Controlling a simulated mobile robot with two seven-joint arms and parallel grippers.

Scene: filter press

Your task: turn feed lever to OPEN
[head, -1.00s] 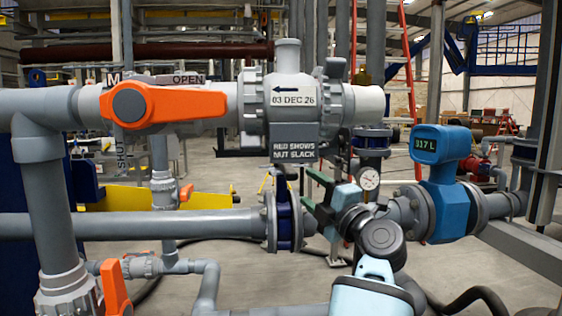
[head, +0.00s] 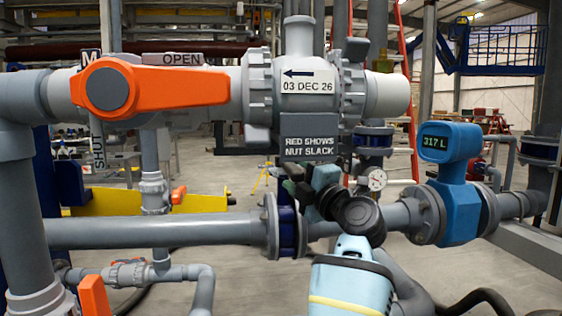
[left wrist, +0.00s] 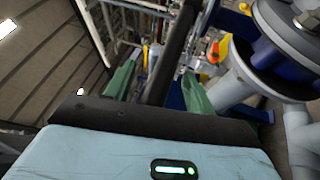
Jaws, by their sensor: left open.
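A large orange lever (head: 150,89) sits on the grey pipe at upper left in the head view. Its handle lies along the pipe, pointing right, under the OPEN plate (head: 181,59); a SHUT plate (head: 98,152) hangs below its pivot. No plate reading "feed" is legible. My left gripper (head: 294,180) is below and right of this lever, apart from it, in front of the blue flange. In the left wrist view its green fingers (left wrist: 158,80) are spread, with a dark bar seen between or beyond them. A small orange part (left wrist: 213,52) shows there; I cannot tell which. My right gripper is not seen.
A second orange lever (head: 93,296) stands at the bottom left. A grey valve body (head: 297,85) with a date label and a hanging plate (head: 309,136) is above my gripper. A lower pipe (head: 155,231), a gauge (head: 377,180) and a blue meter (head: 450,180) are near.

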